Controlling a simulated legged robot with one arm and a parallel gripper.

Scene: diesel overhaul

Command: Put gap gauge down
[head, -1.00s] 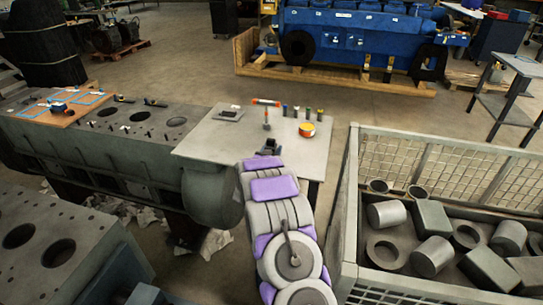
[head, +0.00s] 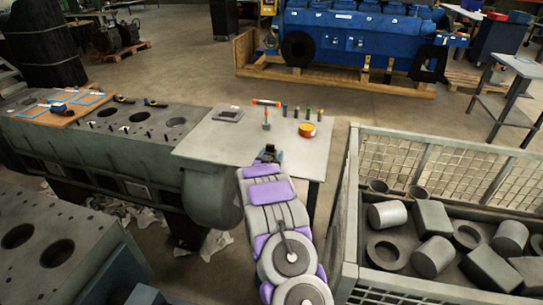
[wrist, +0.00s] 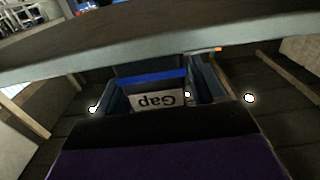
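The gap gauge (wrist: 158,98) shows in the wrist view as a blue-topped piece with a white label reading "Gap" upside down. It sits between the two dark fingers of my gripper (wrist: 160,92), which is shut on it. In the head view my gripper (head: 268,153) is at the front edge of the grey table (head: 215,145). The gauge is too small to make out clearly there. In the wrist view the table's edge (wrist: 130,62) runs across above the gauge.
The table holds an orange-ended tool (head: 266,103), an orange-yellow round container (head: 307,130), several small upright items and a dark flat plate (head: 228,115). A board with blue outlines (head: 75,113) lies on the engine block at left. A wire-sided crate (head: 350,200) of metal parts stands at right.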

